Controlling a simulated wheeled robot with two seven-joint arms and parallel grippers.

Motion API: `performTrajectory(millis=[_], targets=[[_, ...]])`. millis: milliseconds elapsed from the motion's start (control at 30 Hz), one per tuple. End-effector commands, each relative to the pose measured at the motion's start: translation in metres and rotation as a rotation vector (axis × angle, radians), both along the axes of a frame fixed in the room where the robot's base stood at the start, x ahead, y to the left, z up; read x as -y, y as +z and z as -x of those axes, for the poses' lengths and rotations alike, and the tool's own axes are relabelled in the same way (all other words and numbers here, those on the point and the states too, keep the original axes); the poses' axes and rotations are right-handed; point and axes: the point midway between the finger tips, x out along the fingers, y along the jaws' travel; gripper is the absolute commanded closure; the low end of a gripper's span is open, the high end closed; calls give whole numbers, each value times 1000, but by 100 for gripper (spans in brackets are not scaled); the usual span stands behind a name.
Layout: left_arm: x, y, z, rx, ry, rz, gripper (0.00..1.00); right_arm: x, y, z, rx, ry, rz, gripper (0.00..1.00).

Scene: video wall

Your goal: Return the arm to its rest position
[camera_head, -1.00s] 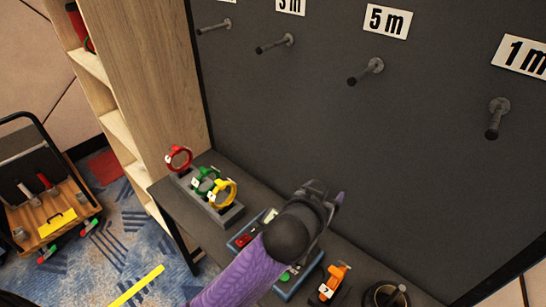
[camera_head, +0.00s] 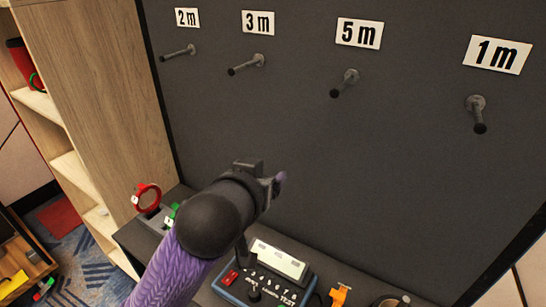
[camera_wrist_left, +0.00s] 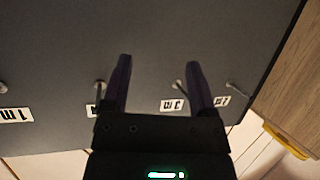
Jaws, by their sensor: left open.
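My left arm, in a purple sleeve, comes in from the bottom of the head view. Its gripper (camera_head: 262,180) is raised in front of the dark wall panel (camera_head: 380,170), above the shelf below the panel. In the left wrist view the two fingers of this gripper (camera_wrist_left: 160,85) stand apart with nothing between them. The panel, its pegs and its labels show beyond the fingers there. My right gripper is in neither view.
Bare pegs stick out under the 2 m, 3 m, 5 m (camera_head: 345,83) and 1 m labels. Below are a red ring (camera_head: 147,198), a green ring partly hidden by my arm, a tester box (camera_head: 268,277) and an orange item (camera_head: 340,294). A wooden shelf unit (camera_head: 95,90) stands at left.

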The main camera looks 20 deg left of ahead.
Motion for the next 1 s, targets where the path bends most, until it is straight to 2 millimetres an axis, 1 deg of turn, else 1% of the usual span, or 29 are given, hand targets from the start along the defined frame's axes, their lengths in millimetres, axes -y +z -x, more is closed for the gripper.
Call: performTrajectory(millis=[67, 133, 167, 200, 233, 267, 300, 367, 400, 467, 500, 567, 600, 667, 700, 733, 800, 867, 900, 967, 1000], targets=[[0, -2, 1, -6, 0, 0, 25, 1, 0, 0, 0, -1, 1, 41], [-1, -20, 8, -57, -4, -7, 25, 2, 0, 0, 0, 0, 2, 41], [-1, -33, 14, -97, -9, -13, 25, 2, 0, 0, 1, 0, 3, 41], [-3, -55, 26, -162, -15, -23, 25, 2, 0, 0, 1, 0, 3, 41], [-4, -73, 37, -218, -21, -32, 25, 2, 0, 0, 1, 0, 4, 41], [-5, -90, 49, -274, -28, -42, 25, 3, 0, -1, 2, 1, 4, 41], [-7, -111, 65, -347, -37, -54, 25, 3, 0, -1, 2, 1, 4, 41], [-10, -138, 90, -445, -51, -72, 25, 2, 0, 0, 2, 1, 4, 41], [-11, -153, 107, -507, -62, -81, 25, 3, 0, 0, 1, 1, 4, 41], [-14, -173, 133, -596, -77, -97, 25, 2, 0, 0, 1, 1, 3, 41], [-16, -185, 150, -652, -87, -104, 25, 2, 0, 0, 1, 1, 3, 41], [-19, -200, 175, -733, -102, -115, 25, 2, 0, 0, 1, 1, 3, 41], [-21, -208, 193, -787, -113, -123, 25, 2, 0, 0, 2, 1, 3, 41], [-23, -219, 219, -867, -130, -132, 25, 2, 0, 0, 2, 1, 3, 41], [-25, -226, 237, -920, -141, -138, 25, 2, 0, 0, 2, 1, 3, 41], [-25, -239, 232, -920, -144, -142, 25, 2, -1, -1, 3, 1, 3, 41], [-24, -268, 226, -930, -145, -145, 25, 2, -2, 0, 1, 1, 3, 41], [-24, -293, 226, -946, -149, -147, 25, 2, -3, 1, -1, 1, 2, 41], [-24, -310, 227, -954, -150, -148, 25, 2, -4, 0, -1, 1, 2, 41], [-24, -336, 230, -968, -153, -151, 25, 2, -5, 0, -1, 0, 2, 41], [-24, -354, 234, -978, -155, -152, 25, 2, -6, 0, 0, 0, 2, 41]])
